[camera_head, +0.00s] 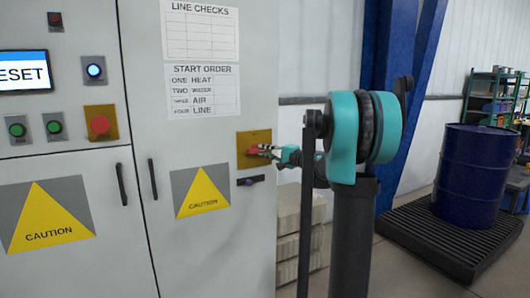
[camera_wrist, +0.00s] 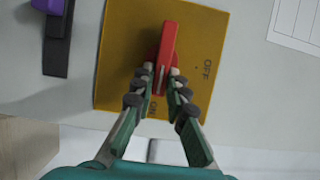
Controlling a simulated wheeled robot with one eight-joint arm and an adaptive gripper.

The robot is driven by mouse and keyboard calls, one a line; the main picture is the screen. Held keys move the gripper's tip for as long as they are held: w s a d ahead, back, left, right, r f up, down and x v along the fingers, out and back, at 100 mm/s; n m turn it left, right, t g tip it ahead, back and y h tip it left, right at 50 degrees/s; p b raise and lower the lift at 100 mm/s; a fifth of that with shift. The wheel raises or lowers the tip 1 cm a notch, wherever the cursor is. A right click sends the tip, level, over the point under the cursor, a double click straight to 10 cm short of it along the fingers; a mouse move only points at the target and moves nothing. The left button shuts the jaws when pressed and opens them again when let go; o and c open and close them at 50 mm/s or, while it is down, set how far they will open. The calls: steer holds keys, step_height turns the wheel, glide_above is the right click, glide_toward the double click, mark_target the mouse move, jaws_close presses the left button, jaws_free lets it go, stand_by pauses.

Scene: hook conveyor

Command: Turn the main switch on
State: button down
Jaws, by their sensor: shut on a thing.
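The main switch is a red handle (camera_wrist: 168,42) on a yellow plate (camera_wrist: 215,35) marked OFF and ON. In the wrist view the handle stands nearly upright, its lower end towards the ON mark and OFF to its right. My gripper (camera_wrist: 161,78) is shut on the lower end of the handle, a finger on each side. In the head view my gripper (camera_head: 266,151) reaches from the right to the yellow plate (camera_head: 254,136) on the cabinet door; the red handle (camera_head: 252,151) shows only small there.
A black latch with a purple part (camera_head: 250,181) sits just below the plate. The cabinet (camera_head: 140,200) carries buttons, a RESET screen (camera_head: 23,73) and caution signs. Grey stacked blocks (camera_head: 300,235) stand low behind my arm. A blue drum (camera_head: 470,170) stands on a dark pallet at right.

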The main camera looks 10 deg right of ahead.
steer(key=c, duration=1.5)
jaws_free()
steer(key=shift+c, duration=0.2)
steer(key=v, duration=1.2)
steer(key=shift+f, duration=0.1)
